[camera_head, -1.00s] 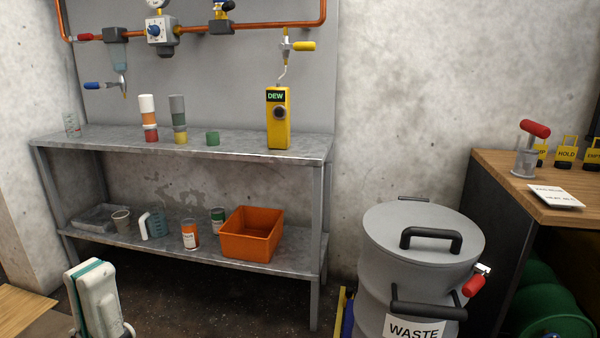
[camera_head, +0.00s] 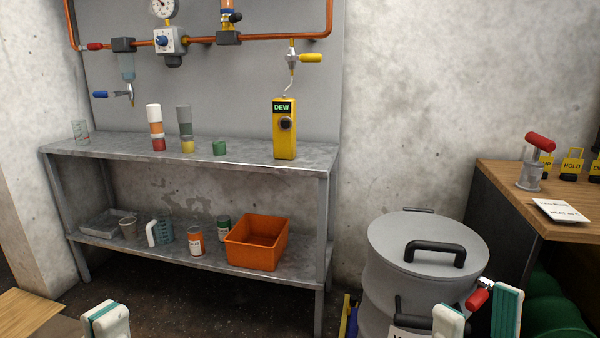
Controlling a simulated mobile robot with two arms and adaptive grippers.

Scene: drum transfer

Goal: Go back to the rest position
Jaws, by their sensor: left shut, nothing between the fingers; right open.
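My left gripper (camera_head: 105,318) shows only at its tip, at the bottom left edge in the head view. It is shut and empty, in front of the shelf's left part and apart from it. My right gripper (camera_head: 478,300) is at the bottom right, with its two fingers spread apart and nothing held between them. It overlaps the right side of the grey waste drum (camera_head: 385,270) and its red-handled clamp (camera_head: 478,298) in the picture; I cannot tell how close it is. Both wrists are below the frame.
A metal shelf (camera_head: 200,165) along the wall carries several containers, a yellow DEW meter (camera_head: 284,130) and an orange bin (camera_head: 257,243). Copper piping (camera_head: 285,38) runs above. A wooden bench (camera_head: 510,190) stands right, a wooden surface (camera_head: 22,310) lower left.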

